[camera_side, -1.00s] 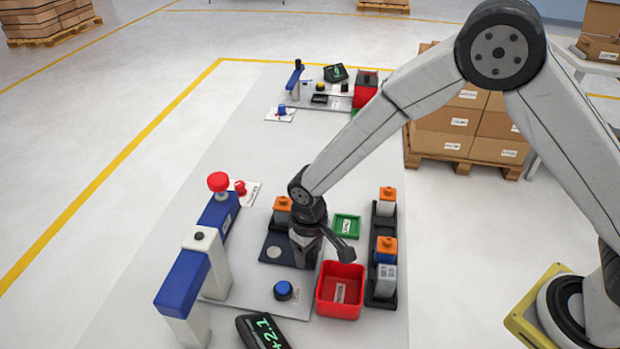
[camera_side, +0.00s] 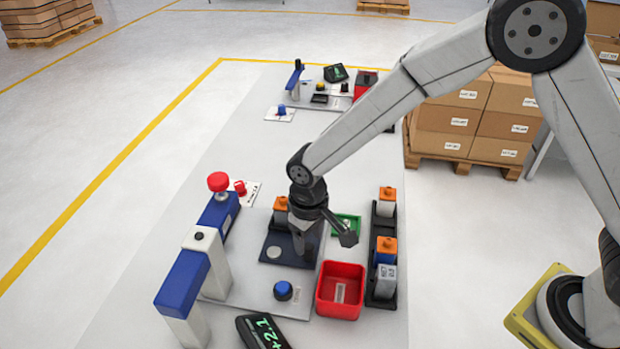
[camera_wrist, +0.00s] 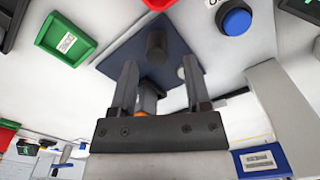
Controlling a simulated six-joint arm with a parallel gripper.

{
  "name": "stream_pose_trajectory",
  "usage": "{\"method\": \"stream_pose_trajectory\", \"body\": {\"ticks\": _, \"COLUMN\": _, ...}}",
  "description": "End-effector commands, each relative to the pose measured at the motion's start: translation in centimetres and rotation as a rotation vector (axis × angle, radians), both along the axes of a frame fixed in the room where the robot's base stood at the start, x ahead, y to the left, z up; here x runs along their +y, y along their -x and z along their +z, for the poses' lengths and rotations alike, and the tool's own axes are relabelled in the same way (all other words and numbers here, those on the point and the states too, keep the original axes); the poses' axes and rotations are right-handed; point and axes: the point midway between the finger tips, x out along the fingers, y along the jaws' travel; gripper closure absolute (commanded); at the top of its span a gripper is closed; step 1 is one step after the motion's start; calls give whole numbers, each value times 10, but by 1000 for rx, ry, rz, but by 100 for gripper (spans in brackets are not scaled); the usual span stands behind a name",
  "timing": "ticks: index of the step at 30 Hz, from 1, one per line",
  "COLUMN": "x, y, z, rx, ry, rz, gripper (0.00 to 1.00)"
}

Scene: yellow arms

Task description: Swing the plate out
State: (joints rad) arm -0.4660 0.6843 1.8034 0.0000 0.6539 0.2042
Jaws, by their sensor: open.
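The dark navy plate (camera_side: 291,262) lies on the grey bench in the side view, partly hidden by my gripper (camera_side: 305,254). A silver disc (camera_side: 274,253) and an orange-capped part (camera_side: 281,205) show at the plate. In the wrist view the plate (camera_wrist: 180,48) fills the upper middle, with a short dark post (camera_wrist: 156,44) standing on it. My gripper (camera_wrist: 160,66) is open there, one finger to each side below the post in the picture. The orange-capped part (camera_wrist: 145,101) shows behind the fingers. Nothing is visibly held.
A blue-and-white frame (camera_side: 202,262) with a red knob stands left of the plate. A blue button (camera_side: 283,290) and red bin (camera_side: 340,292) are near it. A green tray (camera_side: 347,223) and black rack (camera_side: 385,278) with orange-capped parts stand right. A display (camera_side: 262,331) is in front.

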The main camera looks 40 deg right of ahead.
Motion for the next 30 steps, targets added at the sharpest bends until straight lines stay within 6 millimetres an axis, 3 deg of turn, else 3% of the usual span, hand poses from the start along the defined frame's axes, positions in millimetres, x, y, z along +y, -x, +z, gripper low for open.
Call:
{"method": "stream_pose_trajectory", "body": {"ticks": 16, "x": 0, "y": 0, "z": 30, "rx": -1, "ry": 0, "rz": 0, "gripper": 38}}
{"method": "stream_pose_trajectory", "body": {"ticks": 30, "x": -1, "y": 0, "z": 34, "rx": -1, "ry": 0, "rz": -1, "gripper": 38}}
